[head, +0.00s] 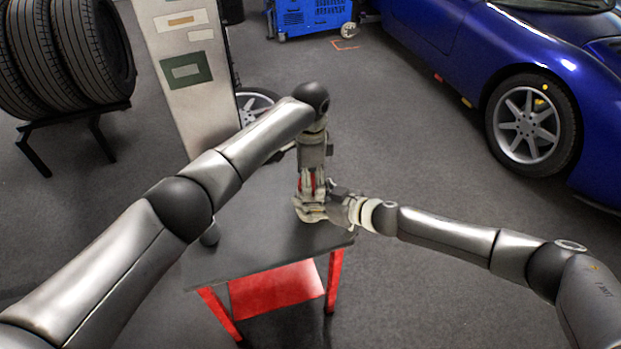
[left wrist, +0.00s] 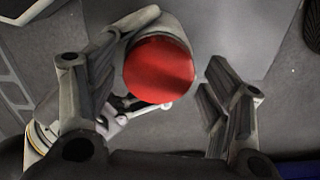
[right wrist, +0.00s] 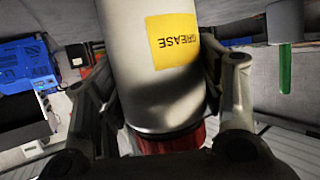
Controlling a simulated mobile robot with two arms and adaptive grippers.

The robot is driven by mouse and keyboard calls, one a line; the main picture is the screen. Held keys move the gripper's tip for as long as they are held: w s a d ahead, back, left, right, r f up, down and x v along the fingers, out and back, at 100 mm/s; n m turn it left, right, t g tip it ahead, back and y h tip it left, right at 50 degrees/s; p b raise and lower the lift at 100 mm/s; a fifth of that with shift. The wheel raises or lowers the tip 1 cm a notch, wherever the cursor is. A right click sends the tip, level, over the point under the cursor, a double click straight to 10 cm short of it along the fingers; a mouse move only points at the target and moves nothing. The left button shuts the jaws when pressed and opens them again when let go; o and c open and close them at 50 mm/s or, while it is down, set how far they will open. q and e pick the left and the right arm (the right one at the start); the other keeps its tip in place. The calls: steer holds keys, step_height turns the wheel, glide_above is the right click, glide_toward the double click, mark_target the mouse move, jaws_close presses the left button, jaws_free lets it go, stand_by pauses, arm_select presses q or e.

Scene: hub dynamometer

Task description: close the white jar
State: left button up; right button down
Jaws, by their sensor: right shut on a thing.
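The white jar (right wrist: 158,70) carries a yellow GREASE label and appears upside down in the right wrist view. My right gripper (head: 332,208) is shut on the jar, with a finger on each side of its body. A red lid (left wrist: 158,70) is at the jar's top end; its edge also shows in the right wrist view (right wrist: 172,140). I cannot tell whether it is tight. My left gripper (head: 313,182) points down over the lid, open, with its fingers apart on either side of it. In the head view the grippers hide most of the jar.
The jar is above a dark-topped cart (head: 250,245) with red legs. A small grey cylinder (head: 210,233) stands on its left part, partly hidden by my left arm.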

arm_select(q)
steer(key=shift+r, duration=0.1)
step_height(320, 180, up, 12)
stand_by(0.6)
arm_select(e)
steer(key=shift+c, duration=1.3)
jaws_free()
steer(key=shift+d, duration=0.1)
steer(key=v, duration=1.2)
arm_select(q)
steer(key=shift+d, duration=0.1)
arm_select(e)
steer(key=shift+f, duration=0.1)
